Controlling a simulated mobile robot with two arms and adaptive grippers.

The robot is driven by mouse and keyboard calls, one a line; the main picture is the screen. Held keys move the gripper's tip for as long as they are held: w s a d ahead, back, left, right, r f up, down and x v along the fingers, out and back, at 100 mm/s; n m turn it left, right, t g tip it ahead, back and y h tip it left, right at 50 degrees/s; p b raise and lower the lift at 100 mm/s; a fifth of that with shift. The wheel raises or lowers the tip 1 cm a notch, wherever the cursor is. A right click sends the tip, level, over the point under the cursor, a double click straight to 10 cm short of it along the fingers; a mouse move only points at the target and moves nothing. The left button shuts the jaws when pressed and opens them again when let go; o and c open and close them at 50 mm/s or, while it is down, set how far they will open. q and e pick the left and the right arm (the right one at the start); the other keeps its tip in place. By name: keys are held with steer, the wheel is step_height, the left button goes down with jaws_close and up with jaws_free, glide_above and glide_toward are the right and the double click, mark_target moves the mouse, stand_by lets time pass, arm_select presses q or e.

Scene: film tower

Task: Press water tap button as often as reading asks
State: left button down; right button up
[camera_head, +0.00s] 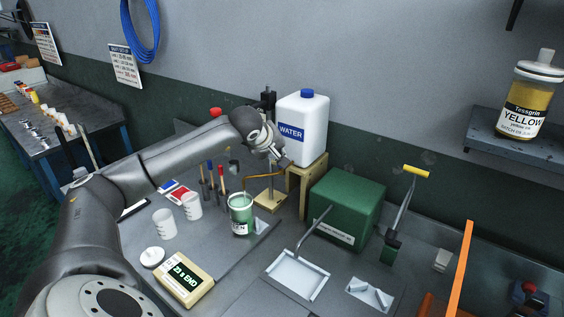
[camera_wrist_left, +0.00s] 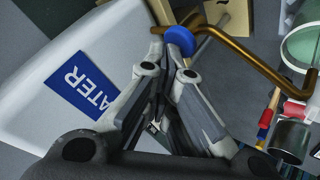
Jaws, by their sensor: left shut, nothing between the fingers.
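The white water jug (camera_head: 302,130) with a blue cap and WATER label stands on a wooden stand. Its brass tap pipe (camera_head: 262,175) bends down beside a beaker of green liquid (camera_head: 240,215). In the left wrist view the round blue tap button (camera_wrist_left: 180,40) sits on the brass pipe (camera_wrist_left: 245,50). My left gripper (camera_head: 281,160) is shut and empty, its fingertips (camera_wrist_left: 174,62) right at the button; I cannot tell whether they touch it. A cream meter (camera_head: 184,284) with a green-lit display stands in front; its text looks like "23.8 END", too small to be sure.
A green box (camera_head: 347,202) stands right of the jug. Two white cups (camera_head: 164,222) and several upright tools (camera_head: 212,180) stand left of the beaker. A yellow-handled lever (camera_head: 405,200) rises at the right. A metal tray (camera_head: 297,275) lies in front.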

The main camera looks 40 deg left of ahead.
arm_select(q)
steer(key=shift+r+p, duration=0.75)
steer(key=shift+r, duration=0.2)
step_height(320, 180, up, 5)
steer(key=p, duration=0.3)
steer(key=shift+p, duration=0.35)
stand_by(1.6)
